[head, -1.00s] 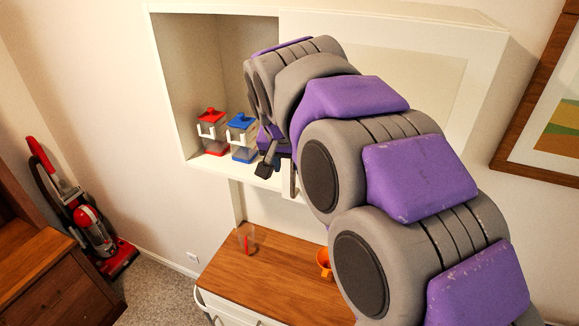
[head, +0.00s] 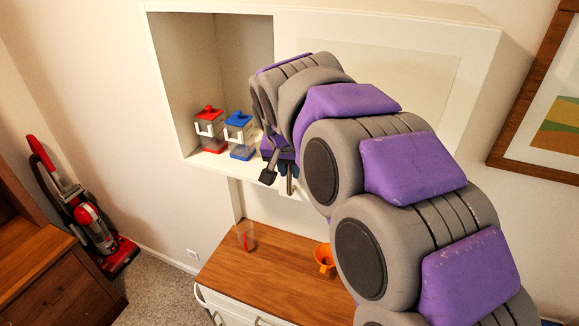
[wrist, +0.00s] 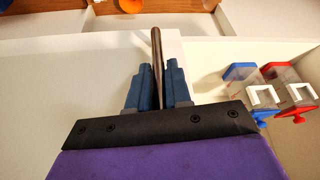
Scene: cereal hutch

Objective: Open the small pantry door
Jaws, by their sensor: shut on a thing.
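The small pantry door (head: 390,85) is the white panel covering the right part of the wall hutch; my arm hides much of it. It fills the left of the wrist view (wrist: 50,95). The hutch's left part stands uncovered. A thin dark bar handle (wrist: 156,50) runs up between the blue fingers of my gripper (wrist: 157,80), near the panel's side edge. My gripper is shut on this handle. In the head view my gripper (head: 279,172) is at the hutch's lower front edge, and the handle is hard to make out there.
A red-lidded canister (head: 209,130) and a blue-lidded canister (head: 240,135) stand in the open compartment, left of my gripper. Below, a wooden counter (head: 275,275) holds a clear cup (head: 246,237) and an orange cup (head: 324,259). A red vacuum (head: 95,225) stands far left.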

